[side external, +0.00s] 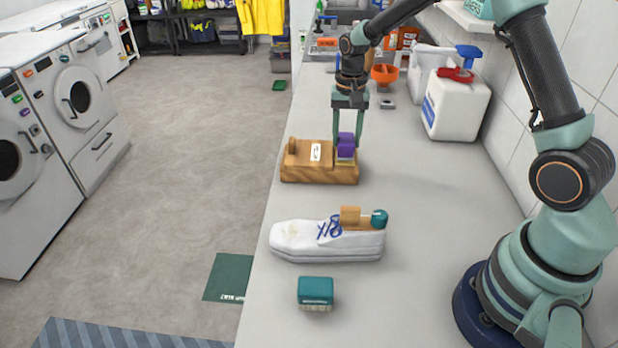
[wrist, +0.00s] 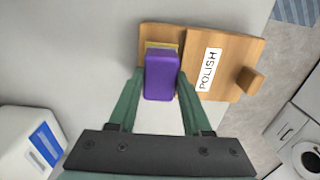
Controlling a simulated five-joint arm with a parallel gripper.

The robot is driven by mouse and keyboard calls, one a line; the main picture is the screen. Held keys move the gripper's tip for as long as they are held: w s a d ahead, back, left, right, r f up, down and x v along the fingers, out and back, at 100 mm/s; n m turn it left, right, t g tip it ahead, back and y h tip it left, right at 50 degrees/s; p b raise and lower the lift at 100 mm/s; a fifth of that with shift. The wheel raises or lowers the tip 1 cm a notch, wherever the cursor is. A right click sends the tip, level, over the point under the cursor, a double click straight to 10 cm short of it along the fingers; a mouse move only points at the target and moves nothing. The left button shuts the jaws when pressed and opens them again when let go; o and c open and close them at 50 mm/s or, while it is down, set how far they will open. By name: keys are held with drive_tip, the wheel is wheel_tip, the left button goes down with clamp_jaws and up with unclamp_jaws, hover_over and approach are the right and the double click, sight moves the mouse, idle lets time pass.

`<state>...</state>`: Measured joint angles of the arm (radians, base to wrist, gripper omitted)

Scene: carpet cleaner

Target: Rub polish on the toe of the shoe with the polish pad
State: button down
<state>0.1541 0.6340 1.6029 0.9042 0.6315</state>
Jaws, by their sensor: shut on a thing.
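The purple polish pad (side external: 346,146) has a yellowish layer under it and also shows in the wrist view (wrist: 161,77). My gripper (side external: 349,143) is shut on the pad, one finger on each side. The pad is at the right end of the wooden polish box (side external: 318,174); I cannot tell whether it touches the box. The box's board has a POLISH label (wrist: 209,72) and a wooden knob (wrist: 249,80). The white shoe (side external: 335,246) with blue laces lies nearer the camera, toe to the left. A wooden insert with a teal knob sits in its opening.
A teal brush (side external: 315,291) lies in front of the shoe. A white jug (side external: 456,105) stands at the wall on the right. Orange and other containers stand farther back. The counter between box and shoe is clear; its left edge drops to the floor.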

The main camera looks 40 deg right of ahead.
sight(346, 138)
drive_tip(key=shift+f, duration=0.6)
idle(1.7)
drive_tip(key=shift+r, duration=0.1)
drive_tip(key=shift+r, duration=3.5)
